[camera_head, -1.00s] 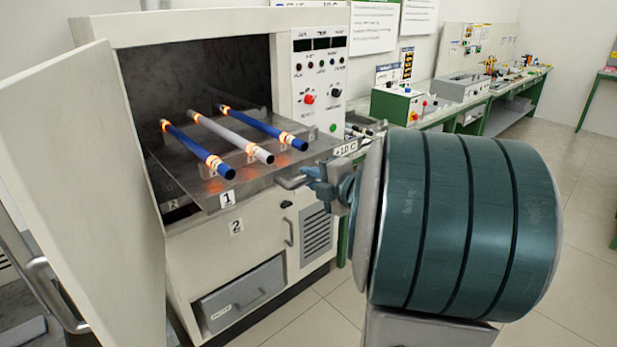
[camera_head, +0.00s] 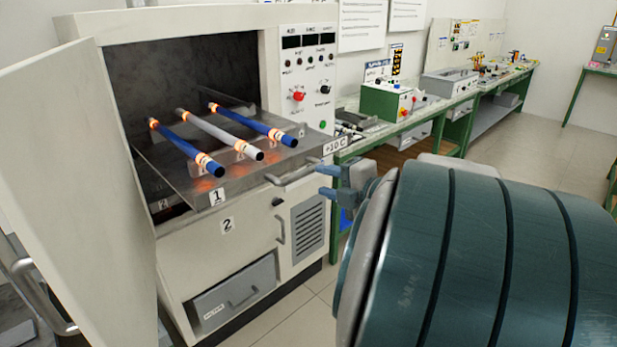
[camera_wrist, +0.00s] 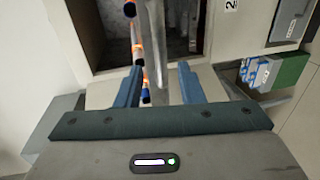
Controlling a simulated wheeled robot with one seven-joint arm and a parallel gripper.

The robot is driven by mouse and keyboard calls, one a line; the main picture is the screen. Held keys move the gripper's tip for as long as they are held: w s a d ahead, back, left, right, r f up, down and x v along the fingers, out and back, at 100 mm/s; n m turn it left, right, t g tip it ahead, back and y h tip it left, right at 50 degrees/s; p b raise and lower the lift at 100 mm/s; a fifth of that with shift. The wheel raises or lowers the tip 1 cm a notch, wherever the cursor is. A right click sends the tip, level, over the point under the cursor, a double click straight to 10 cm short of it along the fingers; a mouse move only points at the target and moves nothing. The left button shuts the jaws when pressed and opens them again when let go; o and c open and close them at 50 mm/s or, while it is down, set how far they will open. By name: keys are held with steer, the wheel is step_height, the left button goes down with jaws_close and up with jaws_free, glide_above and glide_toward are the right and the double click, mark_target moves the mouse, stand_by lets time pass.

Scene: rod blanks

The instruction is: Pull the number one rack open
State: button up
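The number one rack (camera_head: 237,185) is a grey metal tray with a "1" label (camera_head: 217,196) on its front. It stands well out of the open furnace chamber (camera_head: 185,75). Its bar handle (camera_head: 290,175) is at the front right. Two blue rods (camera_head: 185,146) and a white rod (camera_head: 220,135) lie on it with glowing orange bands. My gripper (camera_head: 322,181) is just right of the handle, open and seemingly clear of it. In the wrist view, its blue fingers (camera_wrist: 159,85) are spread apart, with the rack's grey metal (camera_wrist: 152,42) seen edge-on between and beyond them.
The furnace door (camera_head: 75,180) stands open at the left. A "2" label (camera_head: 227,225) is on the furnace front, with a lower drawer (camera_head: 235,290) below. A green bench (camera_head: 400,125) with equipment runs along the wall at the right. The floor (camera_head: 300,315) in front is clear.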

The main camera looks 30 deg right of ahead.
steer(key=v, duration=0.5)
steer(key=shift+s+r, duration=0.1)
steer(key=shift+s, duration=0.25)
steer(key=w+d+r+m+h, duration=0.1)
steer(key=w+r+m+h, duration=0.1)
steer(key=w+m+h, duration=0.4)
step_height(320, 180, down, 4)
steer(key=a+m+g+h+p, duration=0.1)
steer(key=a+m+g+h, duration=0.15)
steer(key=m, duration=0.65)
steer(key=s+a+f+m+g+y, duration=0.2)
steer(key=s+a+f+g, duration=0.3)
steer(key=a, duration=0.4)
steer(key=s+a+f+m+g+y+p, duration=0.1)
steer(key=s+a+f+m+g+y, duration=0.2)
steer(key=s+a+f+g, duration=0.2)
steer(key=s+a, duration=0.3)
steer(key=a, duration=0.1)
steer(key=shift+s+a+m, duration=0.3)
steer(key=shift+m, duration=0.1)
